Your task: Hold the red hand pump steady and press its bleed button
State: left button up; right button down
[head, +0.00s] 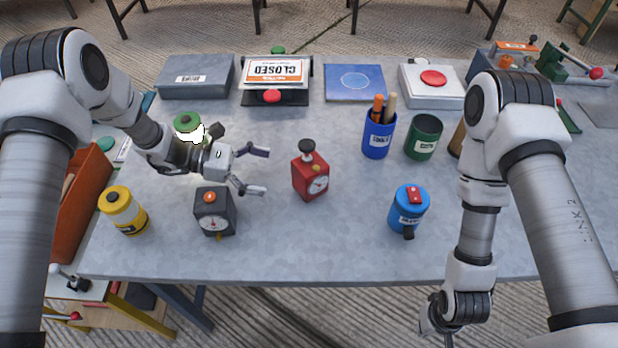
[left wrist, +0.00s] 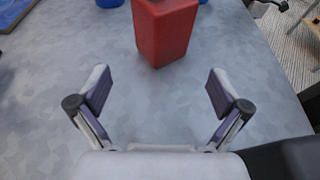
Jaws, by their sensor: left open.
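The red hand pump (head: 310,180) stands upright on the grey table, with a round dial on its front and a dark knob (head: 307,146) on top. A small yellowish part beside the knob may be its button, but it is too small to tell. My left gripper (head: 267,171) is open and empty, to the left of the pump, its fingers pointing toward it and apart from it. In the left wrist view the pump's lower body (left wrist: 166,32) is ahead, beyond the open fingers; its top is cut off. My right gripper (head: 442,322) is low beyond the table's front edge, only partly visible.
A dark gauge box (head: 214,222) stands just below my left gripper. A yellow canister (head: 118,216) is at the left and a blue canister (head: 405,217) to the pump's right. A blue cup (head: 377,143) holds tools behind. Table around the pump is clear.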

aim_at(292, 177)
pick_arm(q)
jog(key=b+x, duration=0.2)
jog(key=x, duration=0.7)
jog(key=shift+s+d, duration=0.1)
jog(key=shift+d, duration=0.25)
jog(key=c, duration=0.8)
jog(key=shift+c, duration=0.4)
dwell(0.4)
